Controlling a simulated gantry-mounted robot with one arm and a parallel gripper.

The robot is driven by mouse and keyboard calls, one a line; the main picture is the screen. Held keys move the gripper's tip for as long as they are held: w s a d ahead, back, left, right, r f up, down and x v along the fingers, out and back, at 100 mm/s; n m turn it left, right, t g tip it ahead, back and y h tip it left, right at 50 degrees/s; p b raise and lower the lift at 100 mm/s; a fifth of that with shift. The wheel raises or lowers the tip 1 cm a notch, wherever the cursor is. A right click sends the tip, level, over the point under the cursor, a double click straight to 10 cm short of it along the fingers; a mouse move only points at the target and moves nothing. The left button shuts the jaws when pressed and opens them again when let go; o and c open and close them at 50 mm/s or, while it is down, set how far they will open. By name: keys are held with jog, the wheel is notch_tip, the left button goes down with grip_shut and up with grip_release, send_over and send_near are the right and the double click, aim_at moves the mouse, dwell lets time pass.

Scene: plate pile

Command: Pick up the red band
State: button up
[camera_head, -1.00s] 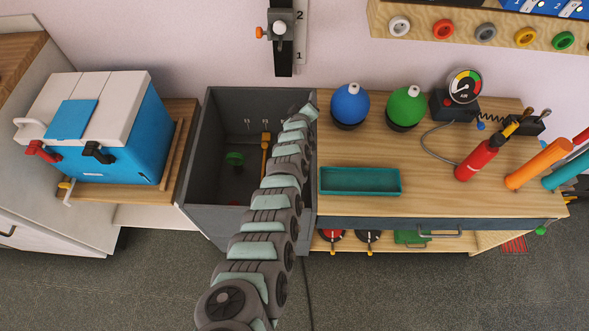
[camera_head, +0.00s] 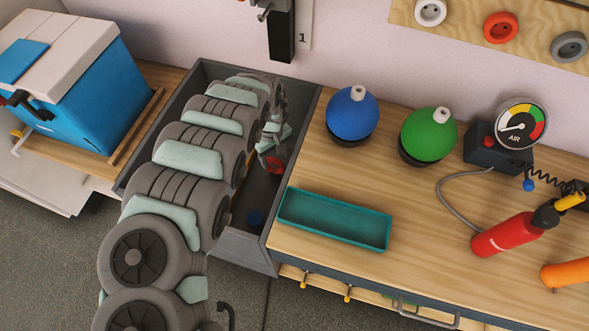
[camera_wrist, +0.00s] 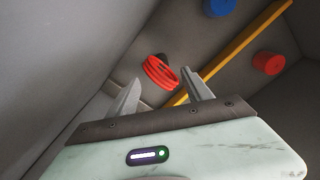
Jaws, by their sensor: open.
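The red band (camera_wrist: 160,73), a ribbed ring, shows in the wrist view inside the grey bin, beyond the fingers and between them in the picture. A dark piece shows at its upper edge; I cannot tell whether the band hangs on it. My gripper (camera_wrist: 161,82) is open and empty, its two pale fingers apart on either side of the band's line of sight. In the head view my arm reaches down into the grey bin (camera_head: 300,88), and a red object (camera_head: 272,162) shows by the arm's end. I cannot tell for sure that it is the band.
A yellow bar (camera_wrist: 235,52) runs slantwise close to the band. A red cylinder (camera_wrist: 269,63) and a blue piece (camera_wrist: 219,6) are also in the bin. Bin walls hem in the gripper. A teal tray (camera_head: 333,220) and blue (camera_head: 352,113) and green (camera_head: 427,135) globes stand on the bench.

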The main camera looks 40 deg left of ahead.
jog(key=b, duration=0.1)
send_over(275, 170)
jog(key=s, duration=0.1)
jog(key=f, duration=0.4)
jog(key=shift+s+d+f, duration=0.15)
jog(key=shift+d+f, duration=0.15)
jog(key=shift+f, duration=0.05)
jog(key=shift+w+a+f+b, duration=0.1)
jog(key=shift+w+f+b, duration=0.15)
jog(key=shift+f, duration=0.4)
jog(key=shift+w+a+f+b, duration=0.1)
jog(key=shift+f+b, duration=0.3)
jog(key=shift+f, duration=0.3)
jog(key=shift+w+f+b, duration=0.2)
jog(key=shift+f+b, duration=0.1)
jog(key=shift+f, duration=0.35)
jog(key=shift+a+f+b, duration=0.15)
jog(key=shift+f+b, duration=0.25)
jog(key=shift+f, duration=0.55)
grip_shut()
